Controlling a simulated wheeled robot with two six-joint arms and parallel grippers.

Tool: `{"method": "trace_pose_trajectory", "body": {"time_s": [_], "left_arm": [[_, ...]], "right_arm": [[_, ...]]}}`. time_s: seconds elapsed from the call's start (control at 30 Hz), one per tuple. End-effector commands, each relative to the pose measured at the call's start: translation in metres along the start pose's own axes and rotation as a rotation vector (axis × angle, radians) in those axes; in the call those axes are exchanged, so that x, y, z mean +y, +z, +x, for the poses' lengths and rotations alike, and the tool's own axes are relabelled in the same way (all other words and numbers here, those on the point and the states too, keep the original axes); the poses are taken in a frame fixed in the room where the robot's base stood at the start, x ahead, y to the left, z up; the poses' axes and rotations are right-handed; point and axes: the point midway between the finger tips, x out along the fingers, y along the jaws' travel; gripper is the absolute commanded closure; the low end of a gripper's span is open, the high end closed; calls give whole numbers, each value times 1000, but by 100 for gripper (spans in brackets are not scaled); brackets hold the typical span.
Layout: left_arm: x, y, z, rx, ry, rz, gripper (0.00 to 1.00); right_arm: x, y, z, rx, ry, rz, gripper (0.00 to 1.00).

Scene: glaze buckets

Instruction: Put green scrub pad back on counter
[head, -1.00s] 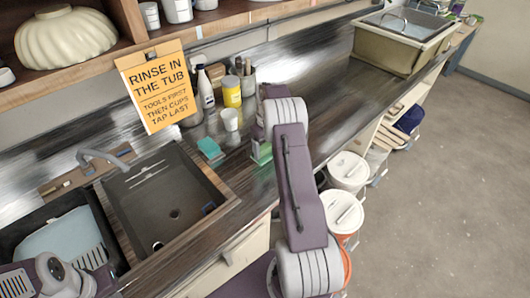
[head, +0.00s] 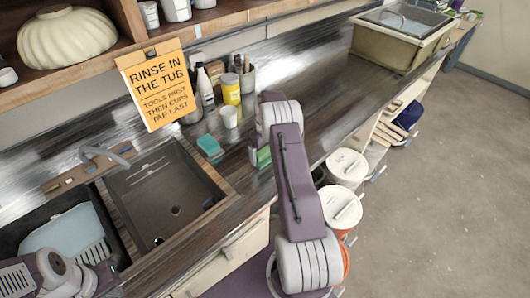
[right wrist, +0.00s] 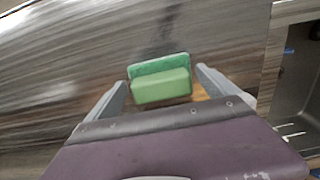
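The green scrub pad (right wrist: 161,85), light green with a darker green layer, sits between the two fingers of my right gripper (right wrist: 162,84) in the right wrist view. Narrow gaps show between the pad and the fingers, so the gripper looks open around it. In the head view the pad (head: 262,157) shows at the counter's front part, partly hidden by my right arm; whether it touches the counter (head: 320,110) is hard to tell. My left gripper (head: 50,277) is at the lower left, over the sink's near edge; its fingers are not clear.
A teal sponge (head: 209,146) lies beside the sink (head: 165,195). A white cup (head: 229,117), a yellow jar (head: 231,89) and bottles stand along the wall. Lidded white buckets (head: 346,167) stand below the counter's front edge.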

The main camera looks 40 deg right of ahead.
Motion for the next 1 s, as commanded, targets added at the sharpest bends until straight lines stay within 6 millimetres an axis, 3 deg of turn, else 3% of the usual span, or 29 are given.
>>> {"method": "trace_pose_trajectory", "body": {"time_s": [0.23,0.5,0.7,0.93,1.0], "left_arm": [[0,0,3,0,0,0,100],[0,2,17,0,0,0,100],[0,2,18,0,0,0,100],[0,2,18,0,0,0,100],[0,2,18,0,0,0,100]], "right_arm": [[0,-1,-11,2,2,0,2],[1,-1,-78,5,3,0,2],[0,-1,-114,2,1,0,2],[-1,0,-123,0,0,0,2],[-12,-2,-125,4,1,-1,2]]}}
